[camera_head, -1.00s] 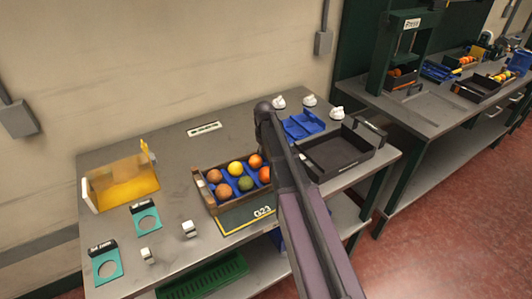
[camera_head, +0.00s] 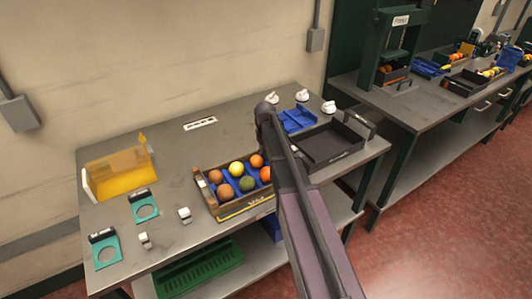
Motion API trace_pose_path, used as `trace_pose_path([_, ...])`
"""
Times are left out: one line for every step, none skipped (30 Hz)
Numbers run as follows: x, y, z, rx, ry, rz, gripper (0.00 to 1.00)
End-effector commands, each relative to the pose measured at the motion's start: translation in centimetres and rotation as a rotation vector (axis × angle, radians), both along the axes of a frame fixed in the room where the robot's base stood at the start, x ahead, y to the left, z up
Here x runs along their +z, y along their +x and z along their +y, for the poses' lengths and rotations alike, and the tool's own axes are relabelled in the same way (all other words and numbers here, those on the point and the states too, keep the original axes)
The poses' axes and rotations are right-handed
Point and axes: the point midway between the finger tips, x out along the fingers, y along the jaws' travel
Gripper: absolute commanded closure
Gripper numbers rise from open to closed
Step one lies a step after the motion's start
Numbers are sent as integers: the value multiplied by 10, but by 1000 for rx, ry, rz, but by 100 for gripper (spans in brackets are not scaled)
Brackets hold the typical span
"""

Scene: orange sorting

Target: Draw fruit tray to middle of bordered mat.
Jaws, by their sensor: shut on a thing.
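The fruit tray (camera_head: 207,194) is a brown open crate with a blue insert, holding several round fruits in orange, brown, yellow and green. It lies over most of the bordered mat. A thin strip of the dark green mat with its yellow border (camera_head: 246,212) shows along the tray's front side, and its lettering is mostly covered. My arm crosses the view from the lower right and its far end stands over the tray's right end. It hides that end of the tray and my gripper, so I cannot see the fingers.
A black open tray (camera_head: 357,157) and a blue tray (camera_head: 291,124) lie right of my arm, with white knob-like pieces behind. A yellow bin (camera_head: 119,178), teal ringed plates (camera_head: 145,215) and small white blocks (camera_head: 184,215) are at left.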

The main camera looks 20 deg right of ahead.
Motion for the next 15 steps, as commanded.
trace_pose_path([0,-1,-1,1,-1,1,100])
trace_pose_path([0,-1,-1,1,-1,1,100])
trace_pose_path([0,-1,-1,1,-1,2,100])
trace_pose_path([0,-1,-1,1,-1,2,100])
trace_pose_path([0,-1,-1,0,-1,2,100])
trace_pose_path([0,-1,-1,0,-1,2,60])
trace_pose_path([0,-1,-1,0,-1,2,52])
trace_pose_path([0,-1,-1,0,-1,2,43])
trace_pose_path([0,-1,-1,0,-1,2,31])
trace_pose_path([0,-1,-1,0,-1,1,26])
trace_pose_path([0,-1,-1,-1,-1,1,26])
trace_pose_path([0,-1,-1,-1,-1,1,26])
trace_pose_path([0,-1,-1,-1,-1,1,26])
trace_pose_path([0,-1,-1,-1,-1,1,26])
trace_pose_path([0,-1,-1,-1,-1,1,26])
